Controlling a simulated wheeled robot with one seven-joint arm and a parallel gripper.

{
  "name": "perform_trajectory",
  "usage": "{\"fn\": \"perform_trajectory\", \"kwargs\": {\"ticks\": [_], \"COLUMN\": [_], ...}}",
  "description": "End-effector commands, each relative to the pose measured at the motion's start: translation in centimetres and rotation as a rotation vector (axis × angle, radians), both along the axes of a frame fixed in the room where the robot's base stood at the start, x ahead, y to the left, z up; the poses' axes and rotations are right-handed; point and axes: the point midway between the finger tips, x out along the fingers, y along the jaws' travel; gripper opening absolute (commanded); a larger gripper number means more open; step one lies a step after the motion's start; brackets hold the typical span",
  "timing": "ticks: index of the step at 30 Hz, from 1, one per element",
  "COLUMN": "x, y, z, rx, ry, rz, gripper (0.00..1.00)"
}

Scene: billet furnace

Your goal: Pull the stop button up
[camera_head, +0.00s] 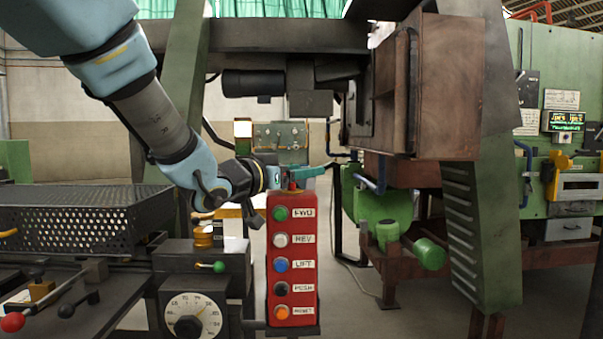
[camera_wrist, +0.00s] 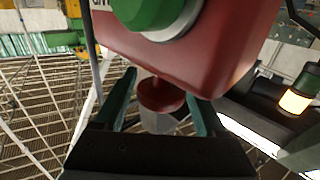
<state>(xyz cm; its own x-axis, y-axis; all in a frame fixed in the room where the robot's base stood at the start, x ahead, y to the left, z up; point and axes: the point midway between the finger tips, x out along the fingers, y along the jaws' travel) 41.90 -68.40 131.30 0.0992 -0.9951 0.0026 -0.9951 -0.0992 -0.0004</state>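The red control box (camera_head: 292,260) stands upright in the middle of the head view, with a column of labelled buttons on its front. The red stop button (camera_head: 292,188) is on its top face, partly hidden by my gripper (camera_head: 300,174). In the wrist view the stop button (camera_wrist: 162,96) sticks out from the box (camera_wrist: 195,50) as a round mushroom head. My gripper (camera_wrist: 161,90) is open, one teal finger on each side of the button. A gap shows between the head and each finger. The green FWD button (camera_head: 280,213) is near the box's top.
A black perforated tray (camera_head: 70,220) and a dial box (camera_head: 195,305) stand left of the control box. A green louvred post (camera_head: 480,220) and a rusty furnace housing (camera_head: 440,90) are on the right. An amber lamp (camera_wrist: 295,100) shows in the wrist view.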

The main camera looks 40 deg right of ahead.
Motion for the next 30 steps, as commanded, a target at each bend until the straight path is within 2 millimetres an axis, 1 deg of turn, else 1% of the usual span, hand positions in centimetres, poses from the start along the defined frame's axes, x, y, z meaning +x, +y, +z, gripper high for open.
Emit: {"fn": "perform_trajectory", "kwargs": {"ticks": [8,11,14,24,27,30], "x": [0.0,0.0,0.0,-0.7,-0.8,-1.0], "y": [0.0,0.4,1.6,8.1,9.5,10.3], "z": [-0.1,-0.2,-0.3,-0.3,-0.2,-0.2], "rx": [0.002,0.002,0.001,0.0,0.0,0.001], "ry": [0.0,-0.001,-0.001,-0.002,-0.002,0.0], "rz": [0.0,0.001,0.003,0.003,0.003,0.001], "gripper": [0.8,0.8,0.8,0.8,0.8,0.8]}}
